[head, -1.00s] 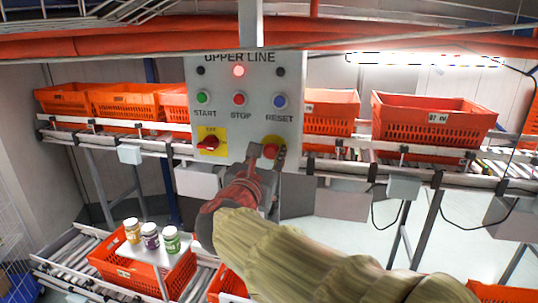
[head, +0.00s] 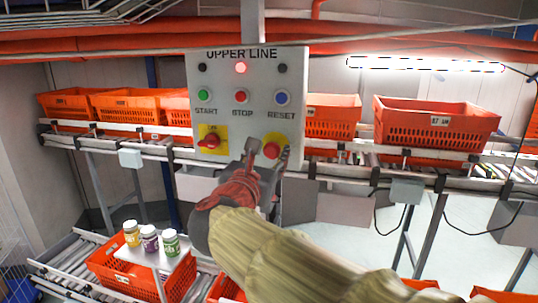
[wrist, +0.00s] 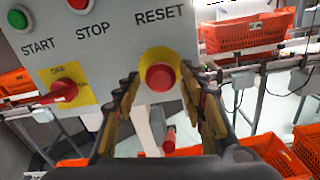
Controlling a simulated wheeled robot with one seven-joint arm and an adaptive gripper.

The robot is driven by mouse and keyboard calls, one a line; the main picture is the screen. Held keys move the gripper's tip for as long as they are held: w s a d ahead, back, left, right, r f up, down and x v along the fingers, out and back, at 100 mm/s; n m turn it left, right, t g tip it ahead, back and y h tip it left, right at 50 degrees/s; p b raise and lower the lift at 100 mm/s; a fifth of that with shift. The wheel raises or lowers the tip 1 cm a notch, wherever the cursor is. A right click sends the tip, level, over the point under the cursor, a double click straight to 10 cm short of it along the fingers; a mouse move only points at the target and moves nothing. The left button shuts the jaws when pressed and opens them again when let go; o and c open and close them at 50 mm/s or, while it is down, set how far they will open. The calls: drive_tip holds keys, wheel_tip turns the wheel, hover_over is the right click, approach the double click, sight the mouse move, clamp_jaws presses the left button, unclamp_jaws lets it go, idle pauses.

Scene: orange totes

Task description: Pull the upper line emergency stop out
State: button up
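The grey control panel (head: 222,75) is labelled UPPER LINE. The emergency stop (head: 271,150) is a red mushroom button on a yellow round plate at the panel's lower right, below RESET. In the wrist view the emergency stop (wrist: 160,77) sits between my fingers, with gaps on both sides. My gripper (head: 268,149) is open, its fingers on either side of the button; in the wrist view the gripper (wrist: 164,85) shows the fingers spread and not touching the red cap. A red lamp (head: 240,67) glows at the top of the panel.
A red rotary switch (head: 211,140) on a yellow plate is left of the emergency stop. START (head: 203,96), STOP (head: 240,96) and RESET (head: 281,98) buttons sit above. Orange totes (head: 436,127) line the conveyor behind. Several jars (head: 150,240) stand at lower left.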

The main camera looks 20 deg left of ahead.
drive_tip(key=shift+o, duration=0.8)
drive_tip(key=shift+w, duration=0.15)
drive_tip(key=s, duration=1.2)
drive_tip(key=shift+d, duration=0.15)
